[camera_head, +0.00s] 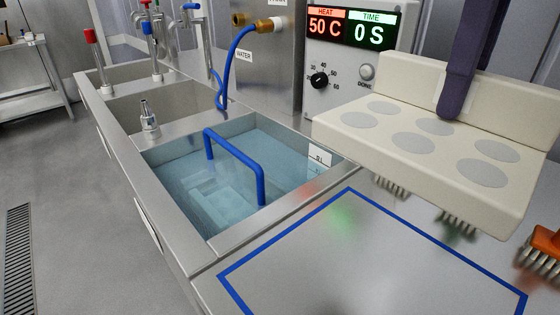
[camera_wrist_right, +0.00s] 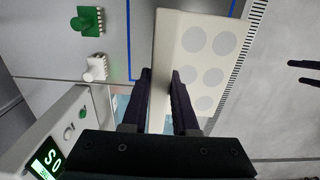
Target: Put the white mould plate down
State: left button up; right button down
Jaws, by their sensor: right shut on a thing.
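The white mould plate (camera_head: 400,145) is a cream slab with several grey round spots and a raised block along its back edge. It is at the right in the head view, seemingly above the counter; the exact gap is unclear. My right gripper (camera_head: 452,108) comes down on the plate from above. In the right wrist view, the gripper's two dark fingers (camera_wrist_right: 161,78) are shut on the plate (camera_wrist_right: 168,50), one on each side. Two dark prongs, seemingly my open left gripper (camera_wrist_right: 304,72), show at the right edge there; the left gripper is outside the head view.
A blue outline (camera_head: 400,228) marks a clear counter area in front of the plate. A water basin (camera_head: 190,175) with a blue handle (camera_head: 262,172) lies left of it. Brushes (camera_head: 456,222) lie beneath and beside the plate. A control box (camera_head: 352,55) reads 50 C and 0 S.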

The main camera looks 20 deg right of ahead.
notch_tip(320, 180, down, 20)
jog(key=b, duration=0.5)
jog(key=shift+r, duration=0.1)
jog(key=c, duration=0.7)
grip_release()
notch_tip(320, 180, up, 12)
jog(key=p, duration=0.3)
